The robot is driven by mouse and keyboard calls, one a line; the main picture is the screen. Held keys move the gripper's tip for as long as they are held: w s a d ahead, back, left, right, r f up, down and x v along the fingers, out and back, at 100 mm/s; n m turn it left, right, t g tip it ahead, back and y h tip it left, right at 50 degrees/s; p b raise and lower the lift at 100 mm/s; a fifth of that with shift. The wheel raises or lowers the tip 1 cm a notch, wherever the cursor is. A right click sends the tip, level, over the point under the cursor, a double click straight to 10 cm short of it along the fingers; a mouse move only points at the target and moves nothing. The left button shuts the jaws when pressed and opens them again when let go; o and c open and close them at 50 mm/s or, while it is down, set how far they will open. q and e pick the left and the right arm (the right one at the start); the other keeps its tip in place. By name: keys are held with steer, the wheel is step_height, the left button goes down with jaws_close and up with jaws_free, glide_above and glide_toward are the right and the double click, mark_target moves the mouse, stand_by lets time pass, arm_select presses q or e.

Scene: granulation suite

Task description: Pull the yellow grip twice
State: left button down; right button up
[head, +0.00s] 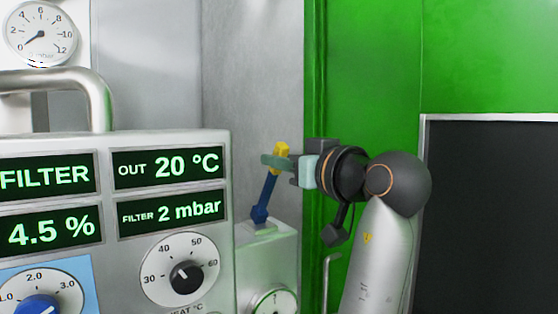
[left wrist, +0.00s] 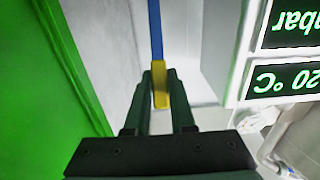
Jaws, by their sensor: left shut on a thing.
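The yellow grip (head: 282,149) is at the top end of a blue lever (head: 265,193). The lever stands nearly upright, leaning slightly right at the top, on a pale grey housing (head: 268,250). My left gripper (head: 277,161) reaches the grip from the right and is shut on it. In the left wrist view the yellow grip (left wrist: 161,86) sits between the two dark green fingers, with the blue lever (left wrist: 155,30) running on beyond it. The fingers hide part of the grip in the head view. My right gripper is not in view.
A control panel (head: 190,147) with displays and dials stands left of the lever. A metal tube handle (head: 100,95) is above it and a round gauge (head: 40,32) at top left. A green wall (head: 370,60) and a dark panel (head: 490,210) are on the right.

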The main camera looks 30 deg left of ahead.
mark_target(274, 179)
arm_select(q)
steer(key=shift+s+d+f+b, duration=0.25)
steer(key=shift+d+f+b, duration=0.15)
steer(key=shift+d+f, duration=0.15)
steer(key=shift+s+d+f+b, duration=0.25)
steer(key=shift+d+f+b, duration=0.15)
steer(key=shift+d, duration=0.2)
steer(key=shift+f, duration=0.1)
steer(key=shift+s+d+f+b, duration=0.15)
steer(key=shift+d+f+b, duration=0.3)
steer(key=shift+f+b, duration=0.2)
steer(key=shift+s+d+f, duration=0.15)
steer(key=shift+d+f, duration=0.2)
steer(key=shift+f, duration=0.05)
steer(key=shift+f+b, duration=0.1)
steer(key=shift+b, duration=0.2)
steer(key=shift+s+d+f+b, duration=0.1)
steer(key=shift+d+f+b, duration=0.15)
steer(key=shift+f+b, duration=0.3)
steer(key=shift+s+d+f+b, duration=0.1)
steer(key=shift+d+f+b, duration=0.15)
steer(key=shift+f+b, duration=0.3)
steer(key=shift+c, duration=2)
jaws_free()
steer(key=shift+r, duration=0.15)
